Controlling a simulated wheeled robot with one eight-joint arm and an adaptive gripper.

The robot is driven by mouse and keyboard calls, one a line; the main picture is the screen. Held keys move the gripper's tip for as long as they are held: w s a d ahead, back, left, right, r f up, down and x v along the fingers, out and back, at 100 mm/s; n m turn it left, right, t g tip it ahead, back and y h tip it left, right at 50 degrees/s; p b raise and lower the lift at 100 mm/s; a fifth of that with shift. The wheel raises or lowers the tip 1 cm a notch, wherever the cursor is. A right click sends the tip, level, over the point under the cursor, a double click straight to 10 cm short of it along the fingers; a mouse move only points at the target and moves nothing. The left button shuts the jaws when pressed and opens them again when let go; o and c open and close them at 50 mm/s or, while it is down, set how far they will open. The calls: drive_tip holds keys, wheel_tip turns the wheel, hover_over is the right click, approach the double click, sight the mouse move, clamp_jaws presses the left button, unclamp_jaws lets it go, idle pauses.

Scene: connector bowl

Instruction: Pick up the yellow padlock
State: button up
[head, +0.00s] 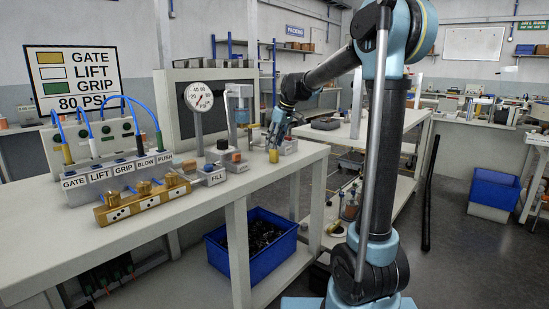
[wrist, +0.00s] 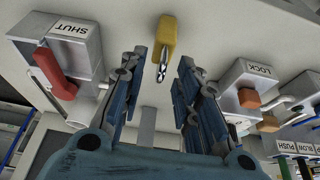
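The yellow padlock (wrist: 166,37) is at the top middle of the wrist view, on the white bench top, with its metal shackle toward me. In the head view the padlock (head: 273,155) is a small yellow shape near the bench's front edge. My gripper (wrist: 160,62) is open, its two blue fingers apart on either side of the line to the padlock. The padlock's body lies beyond the fingertips, and nothing is held between them. In the head view my gripper (head: 275,135) is just above and behind the padlock; its fingers are small there.
A SHUT block with a red lever (wrist: 55,72) stands left of the fingers in the wrist view. A LOCK block (wrist: 247,85) with orange parts stands right. The bench (head: 160,225) also holds a gauge (head: 199,97) and a brass manifold (head: 140,198). A blue bin (head: 255,243) sits below.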

drive_tip(key=shift+w+a+f, duration=0.15)
drive_tip(key=shift+f, duration=0.45)
clamp_jaws()
